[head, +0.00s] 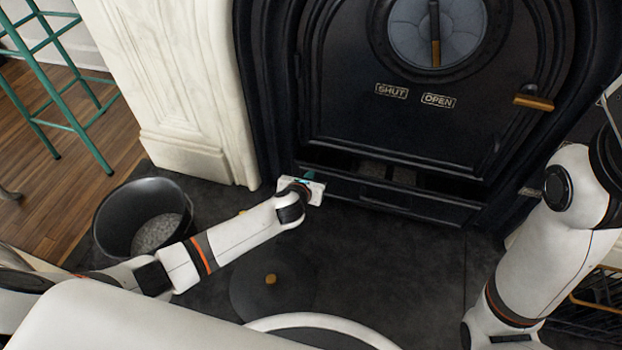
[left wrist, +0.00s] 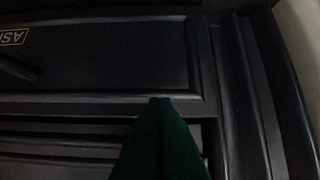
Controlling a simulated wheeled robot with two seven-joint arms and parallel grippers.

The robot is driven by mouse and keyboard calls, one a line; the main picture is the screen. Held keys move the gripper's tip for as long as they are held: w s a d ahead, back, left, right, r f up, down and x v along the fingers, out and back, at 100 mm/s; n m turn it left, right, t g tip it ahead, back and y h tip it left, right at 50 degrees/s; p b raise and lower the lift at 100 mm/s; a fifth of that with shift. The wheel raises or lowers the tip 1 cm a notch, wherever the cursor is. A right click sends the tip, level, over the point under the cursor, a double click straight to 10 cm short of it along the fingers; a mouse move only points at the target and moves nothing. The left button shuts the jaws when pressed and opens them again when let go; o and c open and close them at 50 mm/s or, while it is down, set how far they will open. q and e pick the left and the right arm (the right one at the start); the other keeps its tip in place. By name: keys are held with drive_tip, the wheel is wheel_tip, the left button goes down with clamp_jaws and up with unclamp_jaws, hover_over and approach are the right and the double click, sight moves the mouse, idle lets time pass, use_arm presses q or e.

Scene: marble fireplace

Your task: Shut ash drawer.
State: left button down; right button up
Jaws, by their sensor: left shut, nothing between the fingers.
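The black ash drawer (head: 400,199) sits low in the fireplace, below the door with the SHUT and OPEN plates. It stands partly out; its dark open top and some grey ash show behind its front. My left gripper (head: 307,178) is shut and empty at the drawer's left end. In the left wrist view, its green fingers (left wrist: 160,135) overlap the edge of the drawer front (left wrist: 110,60), near one corner. A label reading "AS" and a dark handle (left wrist: 18,69) show at the left there. I cannot tell whether the fingertips touch. My right gripper is out of view.
A black bucket (head: 108,225) with grey ash stands left on the dark hearth. A round dark lid (head: 245,290) with a brass knob lies in front. A brass handle (head: 533,102) sticks out at the fireplace's right. A green stool (head: 85,140) stands far left. Hearth before the drawer is clear.

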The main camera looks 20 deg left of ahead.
sight(314, 166)
use_arm(q)
drive_tip(key=shift+w+b, duration=0.35)
drive_tip(key=shift+w, duration=0.5)
drive_tip(key=shift+w, duration=0.2)
drive_tip(key=shift+w+p, duration=0.45)
drive_tip(key=shift+w, duration=0.95)
